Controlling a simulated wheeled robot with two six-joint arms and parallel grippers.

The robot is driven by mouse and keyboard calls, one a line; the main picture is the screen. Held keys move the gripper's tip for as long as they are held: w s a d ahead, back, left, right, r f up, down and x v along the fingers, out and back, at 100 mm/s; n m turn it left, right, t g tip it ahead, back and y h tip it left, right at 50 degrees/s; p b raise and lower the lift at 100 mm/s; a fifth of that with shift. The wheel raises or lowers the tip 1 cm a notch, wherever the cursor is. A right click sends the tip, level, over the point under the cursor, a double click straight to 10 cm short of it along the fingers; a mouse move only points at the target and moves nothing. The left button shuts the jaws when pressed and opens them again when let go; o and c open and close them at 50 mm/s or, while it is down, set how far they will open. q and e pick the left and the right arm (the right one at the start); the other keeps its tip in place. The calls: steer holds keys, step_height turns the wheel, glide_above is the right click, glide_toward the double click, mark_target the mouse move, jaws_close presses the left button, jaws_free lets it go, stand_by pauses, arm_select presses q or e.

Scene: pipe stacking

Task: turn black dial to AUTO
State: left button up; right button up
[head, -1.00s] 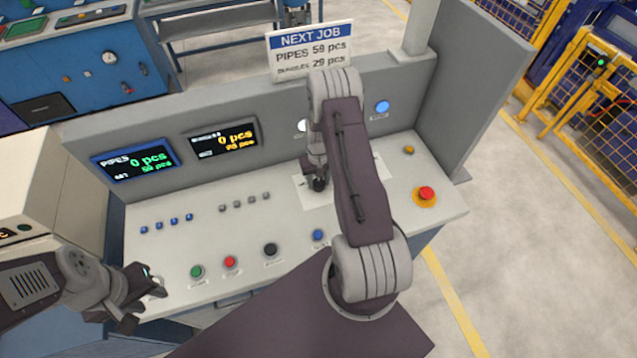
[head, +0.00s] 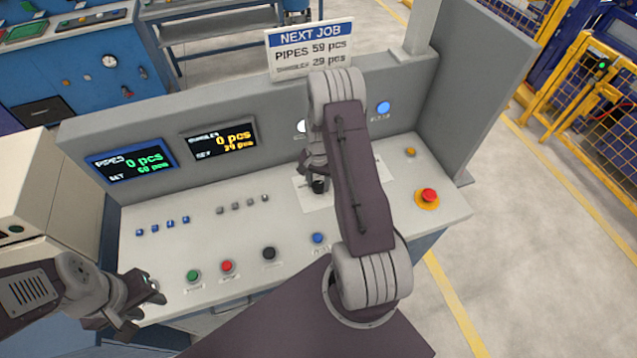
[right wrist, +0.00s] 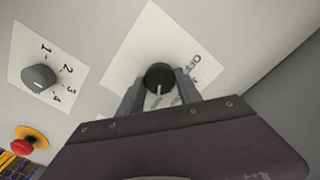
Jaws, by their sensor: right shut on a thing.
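The black dial (right wrist: 160,77) sits on a white label plate (right wrist: 150,40) on the sloping console. Its pale pointer mark faces the gripper side in the right wrist view. My right gripper (right wrist: 158,88) has one finger on each side of the dial and is shut on it. Part of the lettering shows beside the dial, including OFF; the rest is covered by the fingers or too small to read. In the head view the dial (head: 318,187) shows just below the right gripper. My left gripper (head: 143,302) is empty and looks open at the console's left front.
A grey dial (right wrist: 39,78) marked 1 to 4 and a red emergency button (right wrist: 22,146) are nearby. Green (head: 193,276), red (head: 227,267), black (head: 268,254) and blue (head: 318,238) buttons line the front. A NEXT JOB sign (head: 310,48) stands behind.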

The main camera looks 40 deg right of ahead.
mark_target(318, 185)
steer(key=shift+w+r, duration=0.15)
steer(key=shift+w, duration=0.05)
stand_by(0.3)
steer(key=o, duration=1.4)
steer(key=shift+c, duration=0.2)
steer(key=shift+s, duration=0.15)
step_height(318, 185, up, 8)
steer(key=shift+f+b, duration=0.1)
steer(key=shift+b, duration=0.95)
steer(key=shift+r, duration=0.6)
